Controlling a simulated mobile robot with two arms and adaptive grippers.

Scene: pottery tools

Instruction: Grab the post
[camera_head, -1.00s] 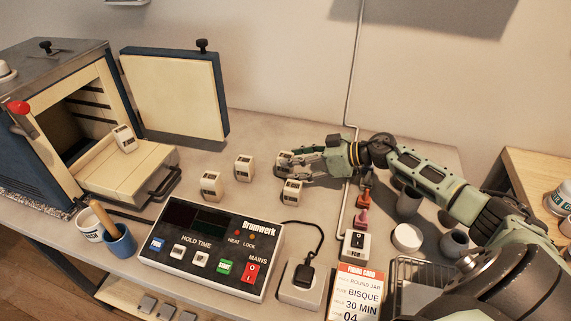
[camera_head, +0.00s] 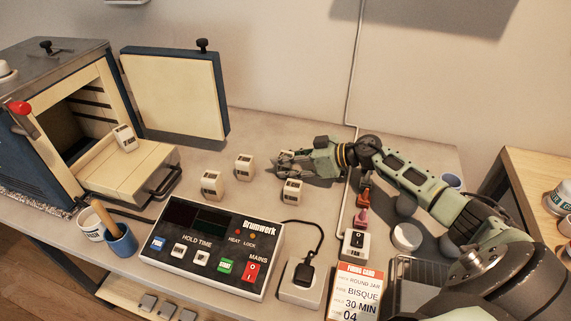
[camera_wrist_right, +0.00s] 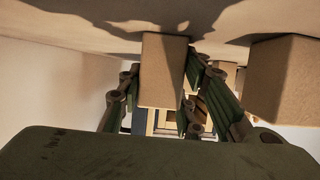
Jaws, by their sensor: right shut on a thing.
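Several small beige posts with dark marks stand about. In the head view, one post (camera_head: 212,183) and another post (camera_head: 244,167) stand on the table behind the control box, and a third post (camera_head: 292,190) stands just in front of my right gripper (camera_head: 283,164). One more post (camera_head: 124,137) is at the kiln's mouth. My right gripper is shut on a plain-faced beige post (camera_wrist_right: 163,70), seen between its fingers in the wrist view. The fingers mostly hide that post in the head view. My left gripper is not in view.
The open kiln (camera_head: 45,90) with its door (camera_head: 175,95) stands at left. The control box (camera_head: 210,250), a socket with plug (camera_head: 302,280), a card (camera_head: 357,292) and a fan switch (camera_head: 356,244) lie in front. The table behind the posts is clear.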

